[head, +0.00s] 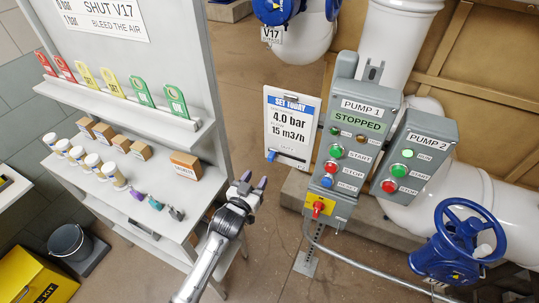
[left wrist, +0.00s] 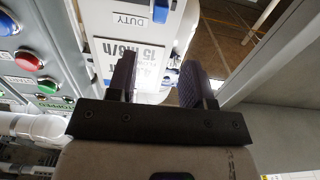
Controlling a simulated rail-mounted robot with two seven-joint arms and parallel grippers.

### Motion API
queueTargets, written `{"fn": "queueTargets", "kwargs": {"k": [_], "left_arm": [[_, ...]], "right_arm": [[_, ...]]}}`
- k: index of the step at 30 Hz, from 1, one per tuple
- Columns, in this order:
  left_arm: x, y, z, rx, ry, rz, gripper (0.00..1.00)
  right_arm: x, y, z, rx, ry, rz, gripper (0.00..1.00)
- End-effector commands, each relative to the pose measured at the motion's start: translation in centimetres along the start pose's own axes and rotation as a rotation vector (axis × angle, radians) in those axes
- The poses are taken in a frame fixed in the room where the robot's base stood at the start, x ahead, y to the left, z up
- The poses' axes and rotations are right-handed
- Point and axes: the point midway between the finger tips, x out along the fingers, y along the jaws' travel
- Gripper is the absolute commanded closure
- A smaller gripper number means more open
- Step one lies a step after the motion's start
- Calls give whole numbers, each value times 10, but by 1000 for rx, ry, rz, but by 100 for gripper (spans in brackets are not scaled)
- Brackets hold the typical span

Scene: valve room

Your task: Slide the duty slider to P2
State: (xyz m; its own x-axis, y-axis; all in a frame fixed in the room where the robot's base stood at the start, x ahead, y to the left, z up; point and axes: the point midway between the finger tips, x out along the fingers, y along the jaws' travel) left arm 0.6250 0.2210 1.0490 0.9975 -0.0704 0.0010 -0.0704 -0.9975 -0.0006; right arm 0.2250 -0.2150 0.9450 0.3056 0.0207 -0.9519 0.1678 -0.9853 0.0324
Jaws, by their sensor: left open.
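The duty slider (head: 271,155) is a small blue knob at the lower left of the white set board (head: 291,117), beside the word DUTY. In the left wrist view the blue knob (left wrist: 160,11) shows at the top, next to the DUTY label. Any P1 or P2 marks are too small to read. My left gripper (head: 252,184) is open and empty, below and left of the board in the head view. In the left wrist view the gripper (left wrist: 157,78) has its two dark fingers apart, with the board beyond them. My right gripper is not in view.
The pump 1 box (head: 357,145) and pump 2 box (head: 418,158) stand right of the board. A blue handwheel (head: 458,242) sits at lower right. A grey shelf bench (head: 130,160) with bottles, boxes and tags is on the left. Floor shows between bench and board.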

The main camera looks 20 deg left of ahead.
Motion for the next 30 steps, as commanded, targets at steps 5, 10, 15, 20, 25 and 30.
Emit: {"fn": "queueTargets", "kwargs": {"k": [5, 10, 15, 20, 25, 30], "left_arm": [[37, 0, -1, -1, 1, 0, 53], [68, 0, 0, 0, -1, 0, 53], [91, 0, 0, 1, 0, 0, 53], [105, 0, 0, 1, -1, -1, 53], [113, 0, 0, 0, 0, 0, 53], [115, 0, 0, 0, -1, 0, 53]], "right_arm": [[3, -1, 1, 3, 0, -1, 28], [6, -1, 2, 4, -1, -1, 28], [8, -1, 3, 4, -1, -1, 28], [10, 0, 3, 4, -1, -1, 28], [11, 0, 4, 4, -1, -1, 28], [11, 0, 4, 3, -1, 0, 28]]}}
